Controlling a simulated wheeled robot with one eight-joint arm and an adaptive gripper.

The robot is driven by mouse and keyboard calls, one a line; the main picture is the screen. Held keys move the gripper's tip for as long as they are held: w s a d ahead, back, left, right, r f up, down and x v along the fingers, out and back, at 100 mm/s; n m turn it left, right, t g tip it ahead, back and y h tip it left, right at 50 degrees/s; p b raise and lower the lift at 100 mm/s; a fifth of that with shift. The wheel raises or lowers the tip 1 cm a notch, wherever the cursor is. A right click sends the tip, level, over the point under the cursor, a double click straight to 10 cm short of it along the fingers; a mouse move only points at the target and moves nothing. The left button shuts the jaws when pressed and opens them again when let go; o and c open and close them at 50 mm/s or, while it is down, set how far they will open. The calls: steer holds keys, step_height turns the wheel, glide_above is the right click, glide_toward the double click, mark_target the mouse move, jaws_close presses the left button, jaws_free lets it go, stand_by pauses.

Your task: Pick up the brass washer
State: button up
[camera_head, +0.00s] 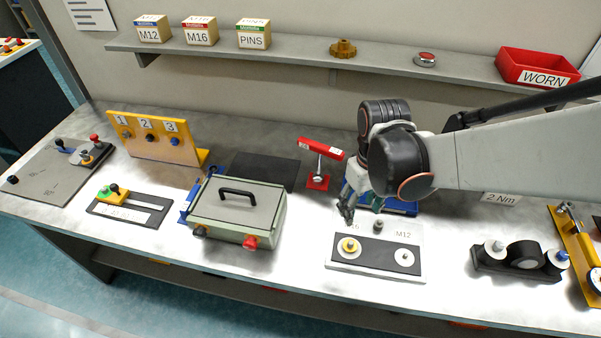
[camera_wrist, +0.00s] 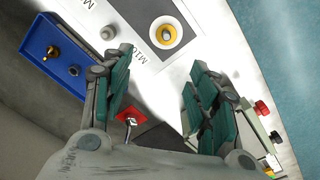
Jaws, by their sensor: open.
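A yellow, brass-like ring (camera_head: 348,246) lies around a pale centre post on the M16 side of the white-and-dark board (camera_head: 375,272). It also shows in the wrist view (camera_wrist: 158,23), beyond the fingertips. A small brass-coloured piece (camera_wrist: 52,50) lies in the blue tray (camera_wrist: 36,45); I cannot tell which of the two is the washer. My gripper (camera_head: 347,212) is over the bench behind the board, tilted down. In the wrist view its green-padded fingers (camera_wrist: 160,65) are wide apart with nothing between them. My arm hides part of the tray in the head view.
A grey knob (camera_head: 379,226) stands at the board's back edge. A red stand (camera_head: 318,182) is left of my gripper, and a lidded green box (camera_head: 236,216) farther left. A dark roller fixture (camera_head: 522,258) is at the right. The bench between box and board is clear.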

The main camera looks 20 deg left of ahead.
steer(key=s, duration=0.2)
steer(key=b, duration=0.6)
glide_above(350, 243)
steer(key=f, duration=0.5)
steer(key=a+f, duration=0.1)
steer(key=f, duration=0.2)
steer(key=shift+f, duration=0.25)
steer(key=shift+n, duration=0.3)
steer(key=shift+d+f+b, duration=0.25)
steer(key=shift+f+b, duration=0.6)
steer(key=shift+f, duration=0.4)
steer(key=shift+d+f+b, duration=0.25)
steer(key=shift+f+b, duration=0.6)
steer(key=shift+f, duration=0.4)
steer(key=shift+f+b, duration=0.3)
steer(key=shift+c, duration=0.6)
steer(key=c, duration=0.8)
